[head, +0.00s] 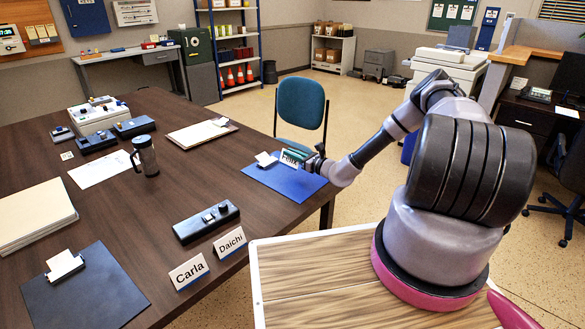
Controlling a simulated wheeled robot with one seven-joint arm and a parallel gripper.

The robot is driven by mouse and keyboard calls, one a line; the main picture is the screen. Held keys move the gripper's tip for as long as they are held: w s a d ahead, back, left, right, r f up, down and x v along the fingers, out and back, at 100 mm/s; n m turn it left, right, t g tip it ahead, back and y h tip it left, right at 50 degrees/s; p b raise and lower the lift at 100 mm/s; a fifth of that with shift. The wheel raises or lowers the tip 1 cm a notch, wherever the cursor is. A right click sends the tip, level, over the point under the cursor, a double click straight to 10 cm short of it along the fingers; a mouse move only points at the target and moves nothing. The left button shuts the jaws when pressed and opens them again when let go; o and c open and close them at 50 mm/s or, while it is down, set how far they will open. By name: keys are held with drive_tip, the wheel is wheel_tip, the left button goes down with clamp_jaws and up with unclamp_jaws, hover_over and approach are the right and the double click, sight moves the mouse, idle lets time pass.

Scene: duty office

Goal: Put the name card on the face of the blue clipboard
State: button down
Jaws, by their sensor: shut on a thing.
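The blue clipboard (291,183) lies flat near the right end of the dark table, with a pale clip at its left edge. My gripper (306,160) is over the clipboard's upper right part. It is shut on a white name card (290,158) lettered "Felix", partly hidden by the fingers. I cannot tell whether the card touches the clipboard. Two other name cards, "Carla" (189,273) and "Daichi" (230,242), stand upright at the table's near edge.
A black device (206,222) lies behind the standing cards. A brown clipboard (190,138), a dark bottle (145,156) and a black clipboard (110,296) are also on the table (190,180). A teal chair (301,104) stands beyond the table.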

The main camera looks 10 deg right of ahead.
sight(292, 164)
drive_tip(key=shift+a+f, duration=0.1)
drive_tip(key=shift+f, duration=2.35)
drive_tip(key=shift+f, duration=0.1)
drive_tip(key=c, duration=0.9)
unclamp_jaws()
drive_tip(key=shift+o, duration=0.2)
